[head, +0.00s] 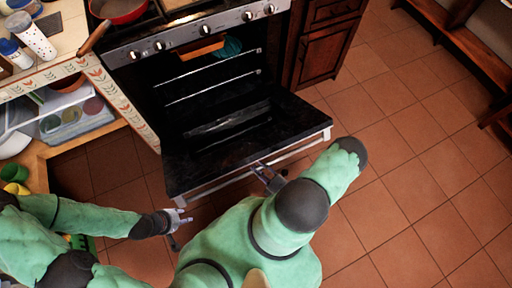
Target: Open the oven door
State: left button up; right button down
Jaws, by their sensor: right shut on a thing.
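The oven door (215,160) is swung well down from the oven (170,100), and its dark inner face shows in the head view. A light metal handle (305,146) runs along the door's outer edge. My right gripper (264,174) is at the middle of that handle, shut on it; my arm hides part of the contact. My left gripper (183,220) is to the left, below the door's near left corner, apart from the door. Its fingers look spread with nothing between them.
Inside the oven are racks (210,88) and a teal item (230,47). A red pan (118,10) sits on the stove above. An open shelf with containers (70,118) stands to the left. The tiled floor (410,190) to the right is clear.

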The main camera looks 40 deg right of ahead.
jog(key=s+f, duration=0.3)
jog(key=f, duration=0.6)
jog(key=shift+a+f+t+b, duration=0.3)
jog(key=shift+a+f+b, duration=0.05)
jog(key=shift+a, duration=0.1)
jog(key=c, duration=0.9)
grip_release()
jog(key=shift+s+d, duration=0.1)
jog(key=v, duration=1.2)
